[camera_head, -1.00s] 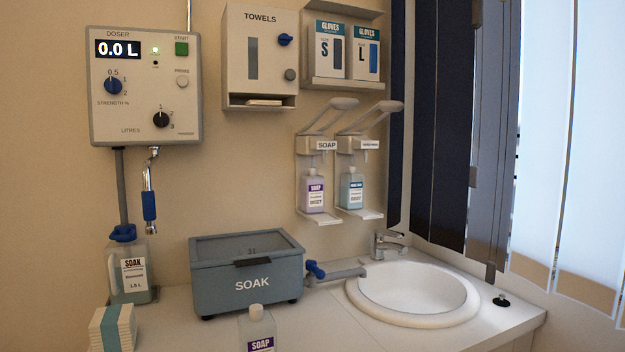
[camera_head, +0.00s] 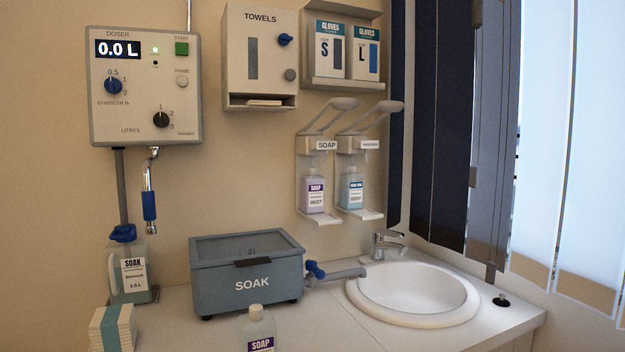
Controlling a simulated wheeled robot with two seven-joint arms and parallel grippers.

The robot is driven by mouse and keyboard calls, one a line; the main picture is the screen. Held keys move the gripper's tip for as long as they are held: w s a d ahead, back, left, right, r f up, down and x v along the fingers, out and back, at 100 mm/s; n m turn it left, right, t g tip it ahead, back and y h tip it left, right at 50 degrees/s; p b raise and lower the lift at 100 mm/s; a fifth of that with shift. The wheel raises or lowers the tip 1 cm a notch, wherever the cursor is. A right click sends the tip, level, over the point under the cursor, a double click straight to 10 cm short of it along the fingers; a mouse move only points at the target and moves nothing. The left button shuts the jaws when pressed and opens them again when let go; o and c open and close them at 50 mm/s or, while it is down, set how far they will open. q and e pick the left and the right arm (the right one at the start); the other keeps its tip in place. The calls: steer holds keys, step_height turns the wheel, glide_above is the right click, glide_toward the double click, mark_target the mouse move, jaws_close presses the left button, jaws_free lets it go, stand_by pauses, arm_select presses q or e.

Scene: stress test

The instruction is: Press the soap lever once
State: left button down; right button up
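The soap dispenser (camera_head: 318,146) is mounted on the wall, labelled SOAP, with a bottle with a purple label (camera_head: 314,191) in its holder. Its long grey soap lever (camera_head: 335,108) slopes up and to the right above it. A second dispenser (camera_head: 359,146) with a similar lever (camera_head: 375,112) and a bottle with a blue label (camera_head: 352,188) hangs just to its right. Neither of my grippers shows in the head view.
Below are a white sink (camera_head: 412,293) with a chrome tap (camera_head: 388,244), a grey SOAK box (camera_head: 246,273), a loose SOAP bottle (camera_head: 257,328) and a SOAK jug (camera_head: 128,266). A doser panel (camera_head: 146,85), towel box (camera_head: 259,60) and glove rack (camera_head: 345,84) hang above.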

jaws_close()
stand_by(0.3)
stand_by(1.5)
